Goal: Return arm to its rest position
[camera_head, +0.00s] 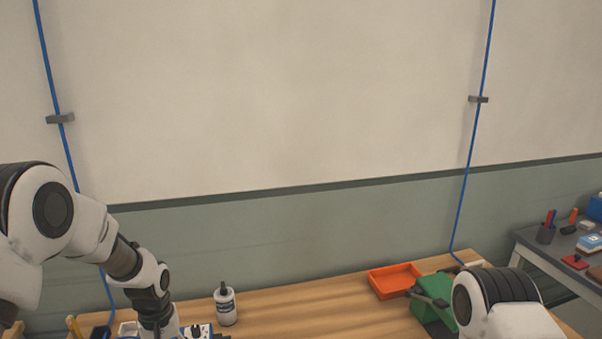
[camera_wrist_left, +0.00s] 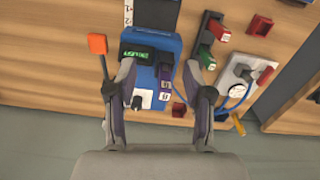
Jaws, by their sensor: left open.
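My left arm (camera_head: 125,262) comes in from the left in the head view and bends down to the table. Its gripper is mostly cut off by the bottom edge there. In the left wrist view my left gripper (camera_wrist_left: 159,78) is open, with its two fingers spread apart. Between and beyond them a blue device (camera_wrist_left: 164,42) with a lit green display lies on the wooden table; nothing is seen held. My right arm (camera_head: 500,303) shows only as a white and black joint at the lower right, and its gripper is not seen.
A white bottle (camera_head: 226,307), an orange tray (camera_head: 395,280) and a green object (camera_head: 431,313) are on the wooden table (camera_head: 310,306). A grey side table (camera_head: 556,260) with small items stands at right. The wall behind is bare except for blue cables.

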